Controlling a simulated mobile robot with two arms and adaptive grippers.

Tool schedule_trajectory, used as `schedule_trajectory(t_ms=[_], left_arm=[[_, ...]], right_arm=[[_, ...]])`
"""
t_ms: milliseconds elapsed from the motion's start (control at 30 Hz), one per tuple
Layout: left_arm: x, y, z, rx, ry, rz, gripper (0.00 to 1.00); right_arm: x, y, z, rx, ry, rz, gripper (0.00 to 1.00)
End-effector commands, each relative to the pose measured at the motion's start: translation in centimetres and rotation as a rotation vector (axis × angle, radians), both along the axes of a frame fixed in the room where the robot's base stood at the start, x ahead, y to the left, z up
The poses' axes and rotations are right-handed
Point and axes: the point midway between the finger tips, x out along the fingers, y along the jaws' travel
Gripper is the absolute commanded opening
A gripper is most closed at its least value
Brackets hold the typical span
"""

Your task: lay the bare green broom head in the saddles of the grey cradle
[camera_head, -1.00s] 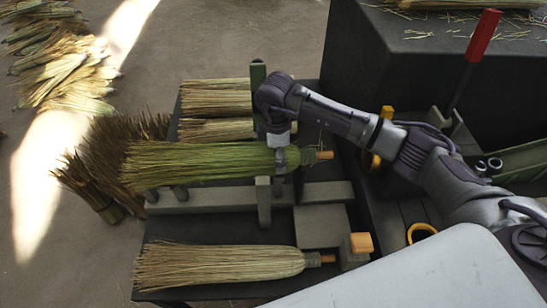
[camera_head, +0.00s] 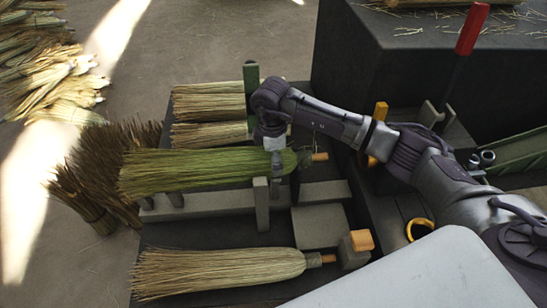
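The green broom head (camera_head: 205,168) lies level across the grey cradle (camera_head: 215,203), with its bristles to the left and a short orange stub (camera_head: 320,157) at its right end. My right gripper (camera_head: 276,166) points down at the bound right end of the broom head and appears closed around it; the far finger is hidden. A tall grey upright (camera_head: 262,204) of the cradle stands just in front of the broom head. Short posts (camera_head: 176,199) show under its bristle side. The broom hides the saddle contact, so I cannot tell whether it rests there. My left gripper is out of view.
A straw broom (camera_head: 220,271) lies at the table's front, beside a grey block (camera_head: 319,227). More straw bundles (camera_head: 208,102) lie behind, near a green upright (camera_head: 251,76). A dark bundle (camera_head: 105,170) stands left. A red-handled lever (camera_head: 471,30) rises at right.

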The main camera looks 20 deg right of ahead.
Motion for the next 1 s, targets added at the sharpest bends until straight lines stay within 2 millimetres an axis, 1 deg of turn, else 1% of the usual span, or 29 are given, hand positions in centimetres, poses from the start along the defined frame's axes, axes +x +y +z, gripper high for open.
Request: schedule_trajectory(t_ms=[233, 267, 300, 400, 667, 767, 867, 967, 1000], left_arm=[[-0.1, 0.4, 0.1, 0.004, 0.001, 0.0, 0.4], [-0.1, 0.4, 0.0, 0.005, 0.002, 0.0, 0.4], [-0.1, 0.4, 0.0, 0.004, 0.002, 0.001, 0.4], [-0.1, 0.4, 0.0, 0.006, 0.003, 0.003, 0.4], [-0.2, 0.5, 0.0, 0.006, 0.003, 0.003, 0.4], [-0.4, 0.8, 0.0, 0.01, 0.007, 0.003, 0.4], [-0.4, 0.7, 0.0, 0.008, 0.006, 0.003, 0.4], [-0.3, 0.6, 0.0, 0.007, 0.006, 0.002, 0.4], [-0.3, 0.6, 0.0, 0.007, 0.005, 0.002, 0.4]], right_arm=[[-0.1, 0.0, 0.0, 0.001, 0.002, 0.007, 0.18], [-0.1, 0.0, 0.0, 0.001, 0.002, 0.007, 0.77], [-0.1, 0.0, 0.0, 0.001, 0.002, 0.007, 0.84], [-0.1, 0.0, 0.0, 0.0, 0.001, 0.005, 1.0], [0.0, -0.1, 0.0, -0.001, 0.001, 0.002, 1.0], [-0.1, -0.1, 0.1, -0.002, 0.001, 0.001, 1.0], [0.0, -0.1, 1.0, 0.0, -0.002, 0.001, 1.0], [0.1, 0.0, 2.6, 0.0, -0.003, 0.003, 1.0], [0.1, -0.1, 3.4, -0.001, -0.003, 0.003, 1.0]])
